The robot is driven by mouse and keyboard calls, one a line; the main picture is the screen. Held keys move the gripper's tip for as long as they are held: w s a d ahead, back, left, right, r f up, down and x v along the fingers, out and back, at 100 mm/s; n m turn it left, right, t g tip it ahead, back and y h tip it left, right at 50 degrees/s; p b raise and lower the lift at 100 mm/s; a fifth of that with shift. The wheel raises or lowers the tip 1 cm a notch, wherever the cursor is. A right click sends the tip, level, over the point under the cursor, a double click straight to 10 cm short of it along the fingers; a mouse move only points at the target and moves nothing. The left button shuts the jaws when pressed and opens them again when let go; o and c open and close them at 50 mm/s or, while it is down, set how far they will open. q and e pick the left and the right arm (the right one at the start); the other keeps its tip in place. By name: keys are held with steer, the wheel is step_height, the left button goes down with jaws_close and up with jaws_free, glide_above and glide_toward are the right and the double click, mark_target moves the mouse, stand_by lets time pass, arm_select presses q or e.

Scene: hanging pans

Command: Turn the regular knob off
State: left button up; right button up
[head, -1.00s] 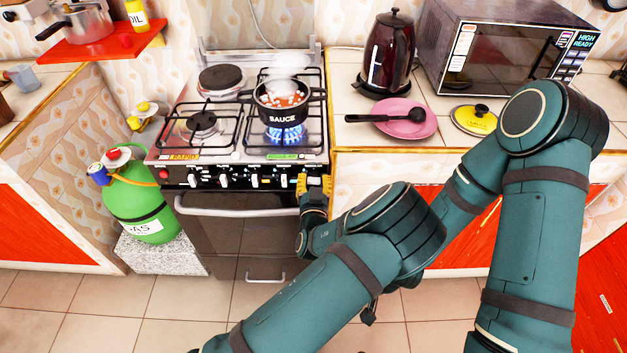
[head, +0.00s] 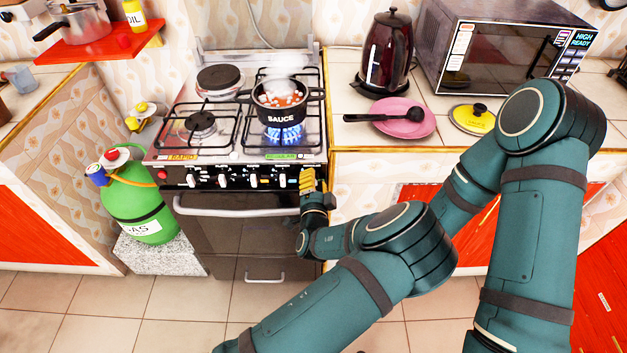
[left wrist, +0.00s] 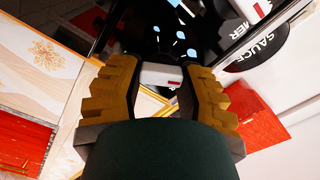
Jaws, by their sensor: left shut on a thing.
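The stove (head: 185,120) has a row of white knobs on its dark front panel. My left gripper (head: 307,182) is at the right end of this row, with its yellow fingers at the panel. In the left wrist view the fingers (left wrist: 158,84) are shut on a white knob (left wrist: 158,76) with a red mark, one finger on each side. In the head view the gripper hides that knob, and I cannot read its label. A blue flame (head: 285,136) burns under the black sauce pot (head: 280,101). My right gripper is out of view.
A green gas bottle (head: 135,205) stands left of the stove. The oven handle (head: 235,208) sticks out below the knobs. Right of the stove, a pink plate (head: 411,128), a kettle (head: 386,55) and a microwave (head: 505,50) stand on the counter.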

arm_select(q)
steer(key=m, duration=0.5)
steer(key=shift+d+m, duration=0.1)
steer(key=shift+m, duration=0.3)
stand_by(0.4)
steer(key=o, duration=1.2)
steer(key=shift+f, duration=0.1)
